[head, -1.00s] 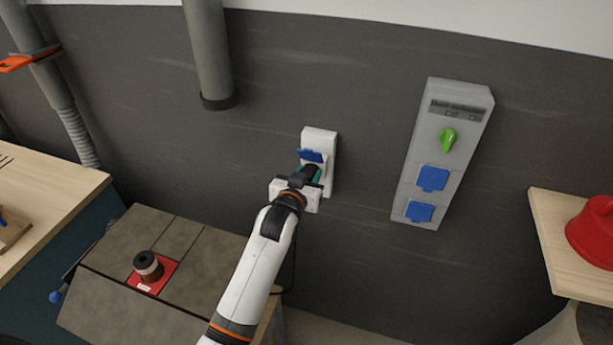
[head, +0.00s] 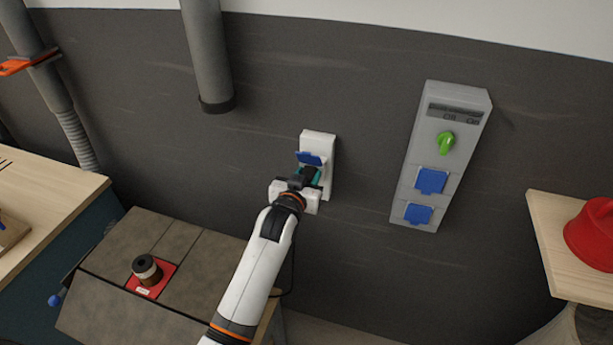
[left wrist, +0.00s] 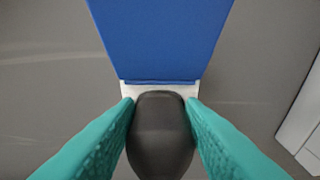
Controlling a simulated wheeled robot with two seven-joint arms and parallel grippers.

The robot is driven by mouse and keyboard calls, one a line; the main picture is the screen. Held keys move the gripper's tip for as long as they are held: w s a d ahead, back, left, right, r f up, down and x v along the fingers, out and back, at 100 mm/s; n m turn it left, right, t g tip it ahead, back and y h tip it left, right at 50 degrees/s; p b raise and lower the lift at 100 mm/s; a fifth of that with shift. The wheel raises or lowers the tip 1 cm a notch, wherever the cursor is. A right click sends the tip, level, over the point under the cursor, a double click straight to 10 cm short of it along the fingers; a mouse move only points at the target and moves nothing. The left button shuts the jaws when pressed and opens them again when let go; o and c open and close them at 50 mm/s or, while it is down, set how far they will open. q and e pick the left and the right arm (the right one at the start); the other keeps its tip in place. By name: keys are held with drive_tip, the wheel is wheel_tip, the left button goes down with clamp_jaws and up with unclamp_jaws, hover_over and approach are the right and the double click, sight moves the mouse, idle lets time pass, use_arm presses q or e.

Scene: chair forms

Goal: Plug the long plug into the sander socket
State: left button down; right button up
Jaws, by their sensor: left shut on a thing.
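The long plug (left wrist: 160,135) is black and sits between the teal fingers of my left gripper (left wrist: 160,125), which is shut on it. In the head view my left gripper (head: 309,177) is right in front of the white sander socket (head: 319,148) on the dark wall. The socket's blue lid (head: 310,158) is raised; the lid also fills the top of the left wrist view (left wrist: 160,38). The plug's front end meets the white socket body below the lid. How deep it sits is hidden. My right gripper is not in view.
A grey switch panel (head: 455,125) with a green knob and two shut blue lids hangs to the right. A grey pipe (head: 208,55) runs down the wall above left. A sander table (head: 180,240) stands lower left. A wooden bench with a red object (head: 594,232) is at right.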

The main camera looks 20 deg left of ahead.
use_arm(q)
drive_tip(key=shift+r, duration=0.1)
drive_tip(key=c, duration=1.3)
unclamp_jaws()
drive_tip(key=shift+c, duration=0.2)
drive_tip(key=o, duration=0.5)
drive_tip(key=shift+w, duration=0.25)
drive_tip(key=shift+f, duration=0.2)
drive_tip(key=shift+s, duration=0.1)
drive_tip(key=shift+s, duration=0.55)
drive_tip(key=s+b, duration=0.1)
drive_tip(key=s, duration=0.2)
drive_tip(key=s+r, duration=0.1)
drive_tip(key=s, duration=0.3)
drive_tip(key=s+r+b, duration=0.1)
drive_tip(key=s, duration=0.2)
drive_tip(key=shift+s+a+r+b, duration=0.15)
drive_tip(key=shift+s+a+b, duration=0.05)
drive_tip(key=shift+s+b, duration=0.1)
drive_tip(key=shift+s, duration=0.1)
